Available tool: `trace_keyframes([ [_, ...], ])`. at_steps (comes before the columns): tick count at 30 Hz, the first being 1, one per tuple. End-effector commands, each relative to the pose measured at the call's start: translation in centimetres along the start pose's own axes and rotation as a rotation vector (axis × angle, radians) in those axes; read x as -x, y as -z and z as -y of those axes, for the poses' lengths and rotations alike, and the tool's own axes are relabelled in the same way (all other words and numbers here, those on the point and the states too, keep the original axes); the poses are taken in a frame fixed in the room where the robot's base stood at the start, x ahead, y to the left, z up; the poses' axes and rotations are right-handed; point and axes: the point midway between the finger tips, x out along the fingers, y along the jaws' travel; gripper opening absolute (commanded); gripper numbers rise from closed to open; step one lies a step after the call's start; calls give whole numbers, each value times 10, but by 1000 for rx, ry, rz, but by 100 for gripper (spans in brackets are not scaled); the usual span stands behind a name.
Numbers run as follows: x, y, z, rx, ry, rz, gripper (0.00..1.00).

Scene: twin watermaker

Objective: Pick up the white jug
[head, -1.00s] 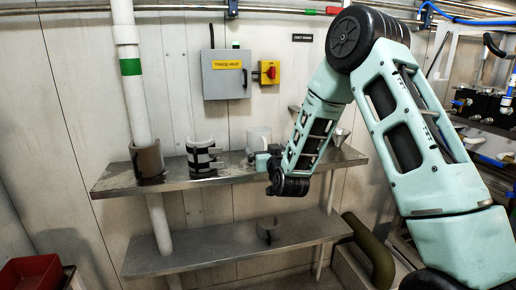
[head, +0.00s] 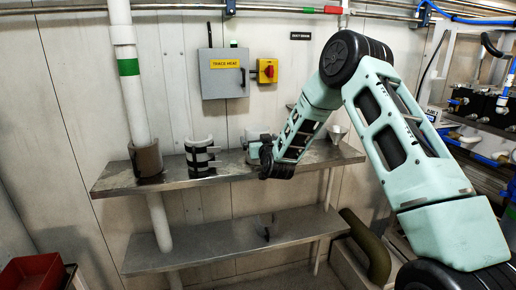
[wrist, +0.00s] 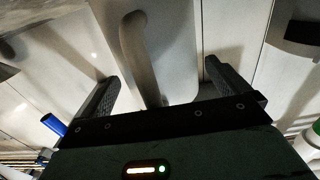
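The white jug (head: 253,149) stands on the upper steel shelf, mostly hidden behind my arm's end in the head view. In the wrist view a pale body with a curved handle (wrist: 136,45) is close in front of me; it appears to be the jug. My gripper (wrist: 162,76) is open, with one dark finger on each side of the lower handle. The fingers look apart from the handle; whether they touch the jug body cannot be told. In the head view the fingers are hard to make out.
A vertical white pipe (head: 131,80) passes the shelf's left end. A lower shelf (head: 190,250) lies beneath.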

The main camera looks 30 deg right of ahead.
Motion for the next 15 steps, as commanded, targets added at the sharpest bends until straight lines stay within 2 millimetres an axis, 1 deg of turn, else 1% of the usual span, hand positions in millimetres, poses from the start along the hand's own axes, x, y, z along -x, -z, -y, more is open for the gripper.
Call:
trace_keyframes([
  [1,0,0,0,0,0,0,89],
  [2,0,0,0,0,0,0,81],
  [3,0,0,0,0,0,0,69],
  [4,0,0,0,0,0,0,61],
  [5,0,0,0,0,0,0,55],
  [15,1,2,0,0,0,-2,55],
])
